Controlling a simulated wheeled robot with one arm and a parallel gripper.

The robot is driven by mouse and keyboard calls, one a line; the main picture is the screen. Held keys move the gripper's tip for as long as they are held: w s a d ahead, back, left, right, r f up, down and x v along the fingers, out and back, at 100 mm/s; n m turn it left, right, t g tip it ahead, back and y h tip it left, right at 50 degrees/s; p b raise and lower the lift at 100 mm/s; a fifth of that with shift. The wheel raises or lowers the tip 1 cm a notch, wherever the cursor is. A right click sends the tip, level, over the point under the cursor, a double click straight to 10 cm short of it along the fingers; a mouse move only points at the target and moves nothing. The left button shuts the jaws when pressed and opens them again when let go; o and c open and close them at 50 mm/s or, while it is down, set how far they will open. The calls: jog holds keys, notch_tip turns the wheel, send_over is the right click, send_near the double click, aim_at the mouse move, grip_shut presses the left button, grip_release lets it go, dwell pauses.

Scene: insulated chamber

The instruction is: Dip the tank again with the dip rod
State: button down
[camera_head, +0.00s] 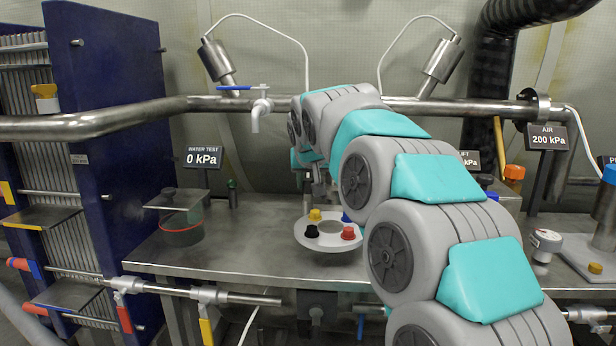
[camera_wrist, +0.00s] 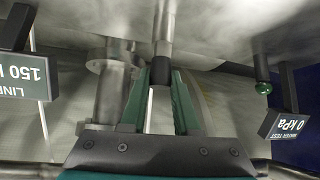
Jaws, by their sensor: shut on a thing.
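My gripper (camera_wrist: 162,88) is shut on the black grip of a slim metal rod, which appears to be the dip rod (camera_wrist: 162,73). In the head view my gripper (camera_head: 312,172) is small and partly hidden by my arm, above the back of the steel bench. I cannot make out the rod's lower end there. Neither view clearly shows which vessel is the tank or whether the rod is in it.
A white disc with coloured knobs (camera_head: 331,249) stands on the bench. A flanged metal pipe (camera_wrist: 112,92) stands close beside my gripper. The WATER TEST sign (camera_head: 203,157) reads 0 kPa.

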notch_tip(320, 180, down, 2)
jog(key=shift+f, duration=0.1)
jog(key=c, duration=0.7)
grip_release()
jog(key=shift+o, duration=0.2)
jog(key=a+b+v, duration=0.1)
jog(key=v, duration=0.6)
jog(key=shift+s+d+r, duration=0.3)
jog(key=shift+d, duration=0.25)
